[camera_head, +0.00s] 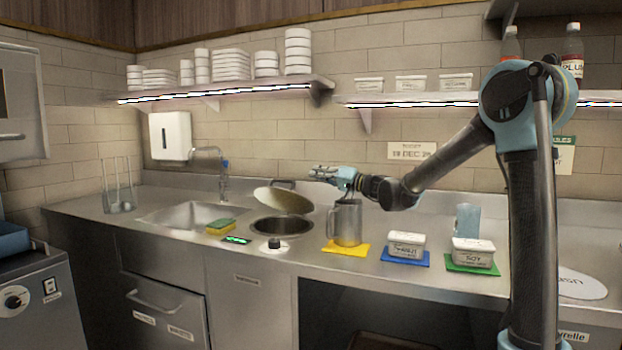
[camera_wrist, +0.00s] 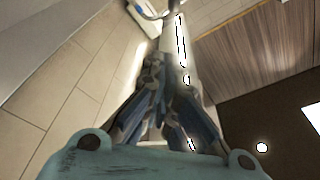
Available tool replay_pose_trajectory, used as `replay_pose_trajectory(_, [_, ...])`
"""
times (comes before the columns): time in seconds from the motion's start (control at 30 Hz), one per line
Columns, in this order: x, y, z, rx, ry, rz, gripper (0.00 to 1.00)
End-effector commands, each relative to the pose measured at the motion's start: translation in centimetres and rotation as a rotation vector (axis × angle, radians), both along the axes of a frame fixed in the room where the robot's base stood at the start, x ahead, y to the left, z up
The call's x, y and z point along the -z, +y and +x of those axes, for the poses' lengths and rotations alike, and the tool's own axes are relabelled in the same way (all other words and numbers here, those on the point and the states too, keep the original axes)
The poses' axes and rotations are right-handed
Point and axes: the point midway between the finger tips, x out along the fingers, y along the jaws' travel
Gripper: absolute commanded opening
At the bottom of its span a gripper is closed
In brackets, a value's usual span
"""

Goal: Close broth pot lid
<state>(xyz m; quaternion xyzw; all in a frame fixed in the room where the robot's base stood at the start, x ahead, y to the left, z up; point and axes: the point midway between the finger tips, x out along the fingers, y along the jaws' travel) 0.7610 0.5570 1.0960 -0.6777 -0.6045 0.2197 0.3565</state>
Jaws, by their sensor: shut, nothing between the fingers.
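The broth pot (camera_head: 282,227) is a round well sunk in the steel counter, and its dark mouth is uncovered. Its lid (camera_head: 284,201) is a tan disc standing tilted above the back of the mouth, with a dark handle (camera_head: 283,184) at its upper edge. My gripper (camera_head: 318,172) is shut and empty, to the right of the lid and a little higher, apparently clear of it. The wrist view shows the shut fingers (camera_wrist: 163,100) against wall and ceiling; neither the lid nor the pot can be made out there.
A metal jug (camera_head: 346,222) stands on a yellow mat just right of the pot, below my gripper. White tubs (camera_head: 406,244) stand further right. A yellow-green sponge (camera_head: 220,226) and the sink (camera_head: 190,214) lie left. A lit shelf (camera_head: 225,88) hangs above.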

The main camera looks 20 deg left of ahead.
Motion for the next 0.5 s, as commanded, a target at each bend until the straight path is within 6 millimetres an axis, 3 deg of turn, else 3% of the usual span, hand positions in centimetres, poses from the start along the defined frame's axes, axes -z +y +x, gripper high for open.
replay_pose_trajectory(0.2, [0.5, -4.2, -0.5, 0.005, 0.002, 0.0, 0.0])
replay_pose_trajectory(0.5, [0.9, -6.9, -1.0, 0.004, 0.0, -0.001, 0.0])
